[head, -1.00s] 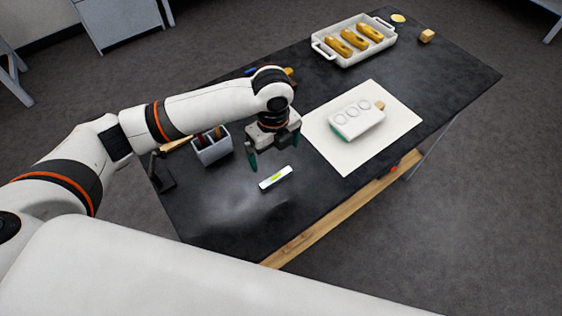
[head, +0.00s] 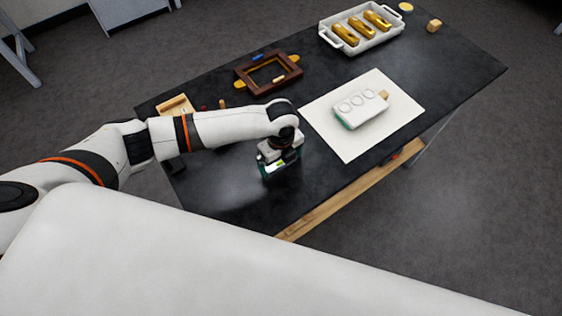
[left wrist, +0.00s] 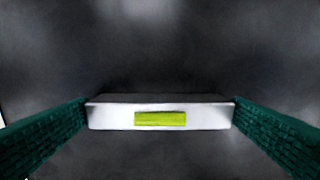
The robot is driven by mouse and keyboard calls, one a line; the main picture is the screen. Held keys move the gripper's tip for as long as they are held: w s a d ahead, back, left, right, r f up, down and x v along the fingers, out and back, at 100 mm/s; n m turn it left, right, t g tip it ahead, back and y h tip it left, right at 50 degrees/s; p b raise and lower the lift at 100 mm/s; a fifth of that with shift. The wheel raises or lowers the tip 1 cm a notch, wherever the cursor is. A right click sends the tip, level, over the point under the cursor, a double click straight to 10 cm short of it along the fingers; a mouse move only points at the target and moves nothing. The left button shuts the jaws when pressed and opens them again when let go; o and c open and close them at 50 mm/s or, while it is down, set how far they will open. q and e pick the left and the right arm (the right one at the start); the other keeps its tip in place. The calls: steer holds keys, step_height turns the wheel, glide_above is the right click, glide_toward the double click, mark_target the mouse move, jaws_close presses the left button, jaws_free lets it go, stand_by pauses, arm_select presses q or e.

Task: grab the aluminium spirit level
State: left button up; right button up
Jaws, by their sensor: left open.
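The aluminium spirit level (left wrist: 110,116) is a short silver bar with a yellow-green vial window. In the left wrist view it lies crosswise between the two green fingers of my left gripper (left wrist: 160,118), with a finger by each end. In the head view the level (head: 284,162) is mostly hidden under my left gripper (head: 279,172), which is low over the dark table. The gripper is open around the level. Whether the fingers touch its ends I cannot tell. My right gripper is not in view.
A white board (head: 318,108) with a pale moulded block (head: 362,112) lies right of the gripper. A dark wooden frame (head: 246,78) lies behind the arm. A white tray (head: 345,45) with gold bars stands at the back. The front of the table (head: 230,200) is clear.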

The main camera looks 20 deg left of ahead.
arm_select(q)
steer(key=c, duration=0.7)
